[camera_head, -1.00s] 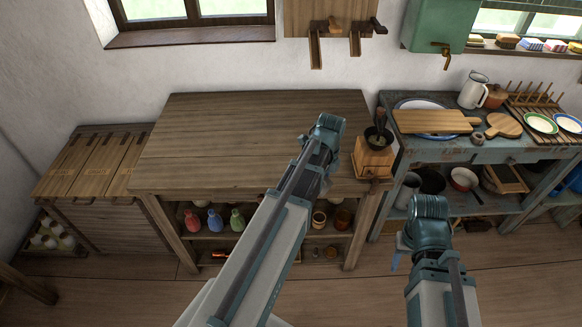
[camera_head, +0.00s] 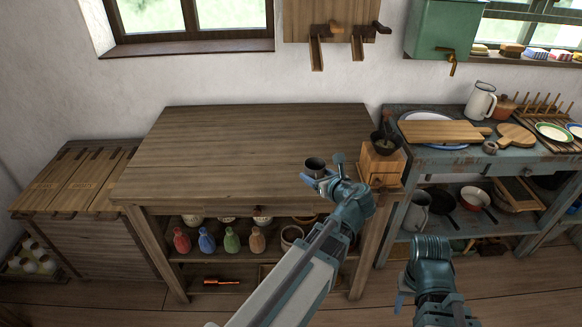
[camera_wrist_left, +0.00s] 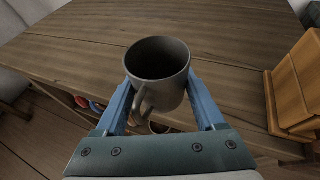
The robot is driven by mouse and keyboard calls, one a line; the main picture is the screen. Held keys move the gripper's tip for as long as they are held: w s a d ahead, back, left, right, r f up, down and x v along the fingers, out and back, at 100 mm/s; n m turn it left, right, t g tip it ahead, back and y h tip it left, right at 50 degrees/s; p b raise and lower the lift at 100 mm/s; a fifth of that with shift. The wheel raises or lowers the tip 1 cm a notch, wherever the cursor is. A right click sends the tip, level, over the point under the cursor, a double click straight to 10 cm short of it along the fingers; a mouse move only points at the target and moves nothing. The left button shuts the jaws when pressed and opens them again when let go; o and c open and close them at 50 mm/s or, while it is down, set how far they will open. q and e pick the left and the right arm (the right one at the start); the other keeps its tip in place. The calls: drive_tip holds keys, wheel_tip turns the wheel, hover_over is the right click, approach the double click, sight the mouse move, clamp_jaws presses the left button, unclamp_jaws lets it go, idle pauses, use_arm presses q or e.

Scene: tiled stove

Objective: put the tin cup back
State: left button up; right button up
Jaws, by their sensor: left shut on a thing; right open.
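The tin cup (camera_head: 315,166) is a small grey metal cup, held upright at the front right part of the wooden table (camera_head: 230,140). In the left wrist view the tin cup (camera_wrist_left: 158,70) sits between the two blue fingers, with its open mouth up and its handle toward my wrist. My left gripper (camera_head: 322,178) is shut on it. I cannot tell whether its base touches the table top. My right gripper (camera_head: 402,290) is open and empty, low in front of the blue shelf unit.
A wooden coffee grinder (camera_head: 380,165) stands right of the cup at the table's right end. The table top to the left is clear. Coloured bottles (camera_head: 207,240) stand on the shelf below. A blue side table (camera_head: 450,158) holds boards, plates and a white jug (camera_head: 480,100).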

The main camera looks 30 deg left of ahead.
use_arm(q)
drive_tip(key=b, duration=0.1)
hover_over(292, 166)
drive_tip(key=shift+a+f, duration=0.1)
drive_tip(key=shift+f, duration=0.65)
drive_tip(key=shift+b, duration=0.3)
wheel_tip(292, 166, down, 4)
drive_tip(key=b, duration=0.3)
drive_tip(key=shift+r, duration=0.25)
drive_tip(key=shift+f+b, duration=0.15)
drive_tip(key=shift+b, duration=0.2)
drive_tip(key=o, duration=1.6)
drive_tip(key=shift+c, duration=0.2)
